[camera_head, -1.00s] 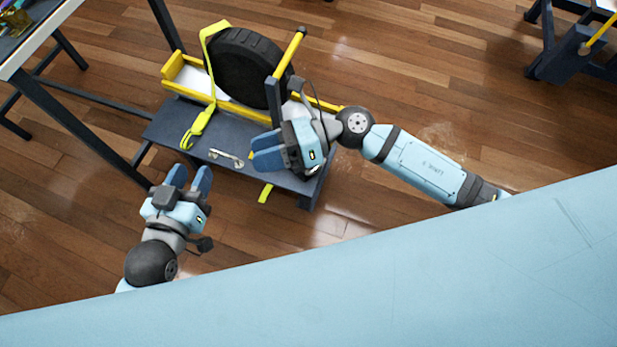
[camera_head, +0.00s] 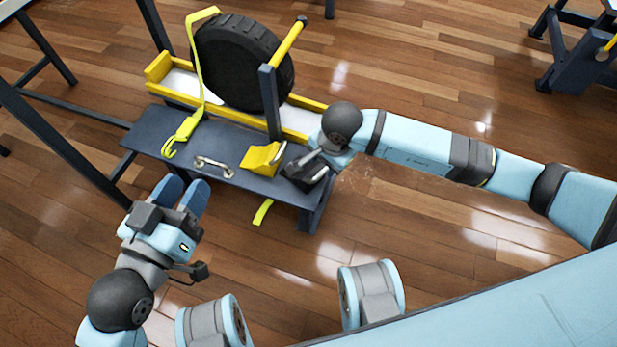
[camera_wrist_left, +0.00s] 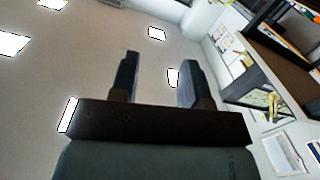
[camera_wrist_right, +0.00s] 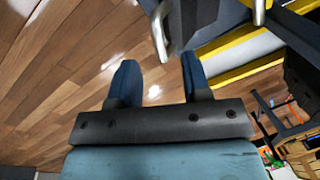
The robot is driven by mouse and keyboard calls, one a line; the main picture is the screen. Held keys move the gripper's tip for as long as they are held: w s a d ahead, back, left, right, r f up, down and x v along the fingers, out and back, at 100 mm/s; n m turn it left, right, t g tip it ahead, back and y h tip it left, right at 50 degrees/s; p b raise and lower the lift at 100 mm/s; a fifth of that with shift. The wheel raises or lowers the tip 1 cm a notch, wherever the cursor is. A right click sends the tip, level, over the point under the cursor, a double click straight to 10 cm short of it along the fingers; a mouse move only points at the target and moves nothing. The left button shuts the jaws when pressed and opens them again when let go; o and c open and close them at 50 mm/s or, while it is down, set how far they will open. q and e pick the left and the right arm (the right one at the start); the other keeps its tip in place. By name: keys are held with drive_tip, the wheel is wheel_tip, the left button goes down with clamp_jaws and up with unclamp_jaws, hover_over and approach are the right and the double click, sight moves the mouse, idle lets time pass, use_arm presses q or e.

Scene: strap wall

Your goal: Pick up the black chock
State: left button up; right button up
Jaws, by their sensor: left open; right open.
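The black chock (camera_head: 305,172) sits at the right end of the dark bench top (camera_head: 225,150), with a metal handle on it, partly behind my right wrist. My right gripper is hidden in the head view. In the right wrist view my right gripper (camera_wrist_right: 158,60) is open and empty, with a metal handle (camera_wrist_right: 160,38) just beyond and between its fingertips; I cannot tell for sure that it is the chock's. My left gripper (camera_head: 185,186) is open and empty, in front of the bench's left part. It also shows in the left wrist view (camera_wrist_left: 158,62), pointing away from the bench.
A yellow chock (camera_head: 260,158) with a handle stands left of the black one. A metal handle piece (camera_head: 214,167) and a yellow strap (camera_head: 185,130) lie further left. A black tyre (camera_head: 240,65) stands behind in the yellow-edged tray (camera_head: 160,68), beside an upright post (camera_head: 270,100).

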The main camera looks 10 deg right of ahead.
sight(323, 171)
drive_tip(key=shift+w+a+f, duration=0.1)
drive_tip(key=shift+w+f, duration=0.05)
drive_tip(key=shift+f, duration=0.8)
drive_tip(key=f+b, duration=0.2)
drive_tip(key=f, duration=0.1)
drive_tip(key=f+b, duration=0.1)
drive_tip(key=shift+w+f, duration=0.3)
drive_tip(key=shift+w, duration=0.1)
drive_tip(key=shift+f, duration=0.1)
use_arm(q)
drive_tip(key=shift+w+a+f+m, duration=0.15)
drive_tip(key=shift+w+f+m, duration=0.1)
drive_tip(key=shift+f+m, duration=0.2)
drive_tip(key=shift+w+a+f+m, duration=0.1)
drive_tip(key=shift+w+f+m, duration=0.1)
drive_tip(key=shift+f+m, duration=0.25)
drive_tip(key=shift+f, duration=0.1)
use_arm(e)
clamp_jaws()
